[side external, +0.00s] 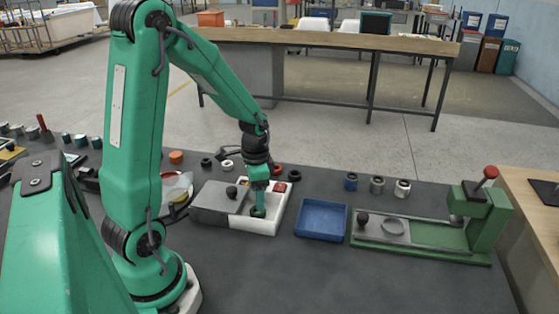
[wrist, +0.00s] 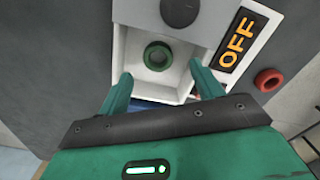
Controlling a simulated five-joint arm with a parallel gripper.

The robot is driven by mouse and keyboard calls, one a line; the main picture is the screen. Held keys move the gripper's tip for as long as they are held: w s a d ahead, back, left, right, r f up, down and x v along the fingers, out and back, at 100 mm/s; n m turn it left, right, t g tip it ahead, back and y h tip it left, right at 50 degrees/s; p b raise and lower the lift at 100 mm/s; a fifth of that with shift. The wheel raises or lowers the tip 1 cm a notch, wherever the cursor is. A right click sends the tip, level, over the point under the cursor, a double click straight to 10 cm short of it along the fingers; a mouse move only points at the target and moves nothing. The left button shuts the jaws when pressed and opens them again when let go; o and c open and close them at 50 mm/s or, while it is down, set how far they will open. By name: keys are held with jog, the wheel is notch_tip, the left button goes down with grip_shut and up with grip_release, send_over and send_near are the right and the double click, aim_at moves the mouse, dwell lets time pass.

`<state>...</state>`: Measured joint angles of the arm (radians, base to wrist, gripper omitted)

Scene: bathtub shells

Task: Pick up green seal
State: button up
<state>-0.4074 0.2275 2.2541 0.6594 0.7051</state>
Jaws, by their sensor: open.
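The green seal (wrist: 158,68) is a ring lying flat on the floor of a white box (wrist: 184,93) in the wrist view. In the side view the seal (side external: 258,213) shows at the tip of my gripper (side external: 259,204), inside the white box (side external: 266,231). In the wrist view my gripper (wrist: 160,70) is open, with one finger on each side of the seal as seen from above. The fingers do not appear to touch it. The exact height of the fingertips above the seal cannot be told.
A grey lid (side external: 212,202) with a black knob covers the box's left part. A blue tray (side external: 321,220) and a green press (side external: 486,222) stand to the right. Several rings lie behind.

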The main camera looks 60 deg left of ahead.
jog(key=shift+d+f, duration=0.1)
jog(key=shift+f, duration=2.35)
jog(key=c, duration=1.1)
jog(key=shift+o, duration=0.2)
jog(key=shift+r, duration=0.15)
jog(key=shift+r, duration=0.7)
jog(key=r, duration=0.2)
jog(key=shift+d+r, duration=0.25)
jog(key=shift+r, duration=0.15)
jog(key=s+d+r, duration=0.1)
jog(key=d+r, duration=0.5)
jog(key=d, duration=0.5)
jog(key=shift+s+r, duration=0.25)
jog(key=shift+s, duration=0.1)
